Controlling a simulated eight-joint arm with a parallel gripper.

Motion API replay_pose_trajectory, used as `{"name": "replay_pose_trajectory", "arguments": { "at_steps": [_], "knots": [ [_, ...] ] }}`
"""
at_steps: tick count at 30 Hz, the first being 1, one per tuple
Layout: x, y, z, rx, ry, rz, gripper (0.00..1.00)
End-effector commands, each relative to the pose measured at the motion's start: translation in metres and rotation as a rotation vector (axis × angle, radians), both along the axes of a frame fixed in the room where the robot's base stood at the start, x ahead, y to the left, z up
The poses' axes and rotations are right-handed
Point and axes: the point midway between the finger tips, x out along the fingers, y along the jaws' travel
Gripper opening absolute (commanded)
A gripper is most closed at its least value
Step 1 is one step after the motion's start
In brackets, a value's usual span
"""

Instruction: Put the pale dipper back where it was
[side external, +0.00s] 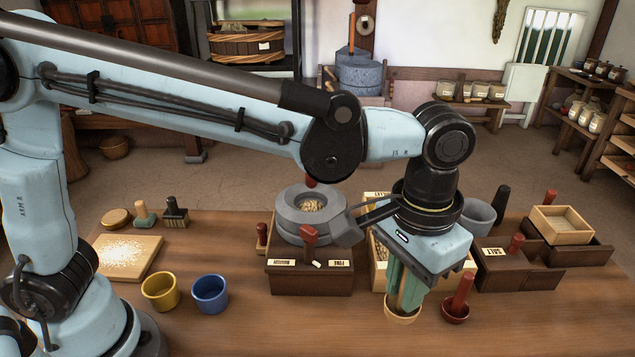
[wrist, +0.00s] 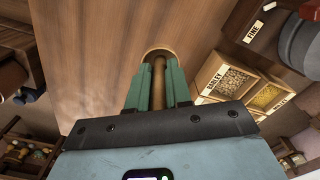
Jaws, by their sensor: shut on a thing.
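The pale dipper is a light wooden cup (side external: 402,315) with an upright tan handle. My gripper (side external: 406,288) points down with its green fingers shut on that handle. The cup hangs below the fingertips over the front of the table; I cannot tell whether it touches the wood. In the wrist view the handle (wrist: 158,92) runs between the fingers, and part of the cup rim shows beyond them. A similar dark red dipper (side external: 457,306) stands upright just right of it.
A pale grain bin (side external: 376,283) is partly hidden behind my gripper. The stone quern (side external: 293,229) on its dark drawer box stands left of it. A dark salt box (side external: 493,266) is at right. Yellow (side external: 160,292) and blue (side external: 210,294) cups stand left; the table between is clear.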

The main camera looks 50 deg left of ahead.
Motion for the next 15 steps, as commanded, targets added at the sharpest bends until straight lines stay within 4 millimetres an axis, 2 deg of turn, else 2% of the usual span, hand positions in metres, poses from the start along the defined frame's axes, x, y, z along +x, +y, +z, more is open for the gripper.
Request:
{"name": "replay_pose_trajectory", "arguments": {
  "at_steps": [1,3,7,11,15],
  "knots": [
    [-0.009,-0.01,-0.002,0.0,0.0,-0.026,0.0],
    [-0.017,-0.019,-0.004,0.0,0.0,-0.045,0.0],
    [-0.021,-0.024,-0.008,0.0,0.0,-0.06,0.0],
    [-0.005,-0.016,-0.019,0.0,0.0,-0.058,0.0],
    [0.022,-0.002,-0.037,0.0,0.0,-0.056,0.0]
  ]
}}
